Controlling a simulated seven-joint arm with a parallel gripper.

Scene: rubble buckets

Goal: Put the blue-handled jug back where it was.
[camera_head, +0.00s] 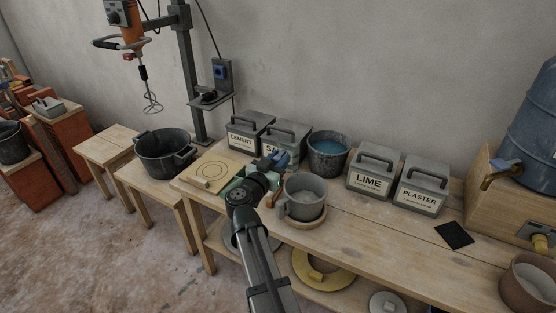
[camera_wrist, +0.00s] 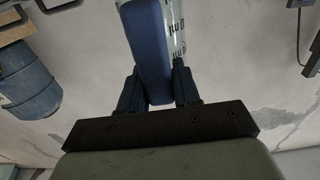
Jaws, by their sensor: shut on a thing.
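The clear jug (camera_wrist: 177,32) with dark markings shows at the top of the wrist view. Its blue handle (camera_wrist: 148,45) stands between the two fingers of my gripper (camera_wrist: 158,88), which is shut on it. In the head view my gripper (camera_head: 272,164) is over the workbench, left of the grey mug and in front of the sand box. The clear body of the jug cannot be made out there. A board (camera_head: 212,172) with ring outlines lies at the bench's left end; the jug's former place is not evident.
A grey mug (camera_head: 306,194) on a round wooden board is close right of my gripper. Behind stand the cement box (camera_head: 243,137), sand box (camera_head: 287,133) and a bucket of blue water (camera_head: 328,155). Lime (camera_head: 369,182) and plaster (camera_head: 420,197) boxes stand right. A black bucket (camera_head: 165,154) is left.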

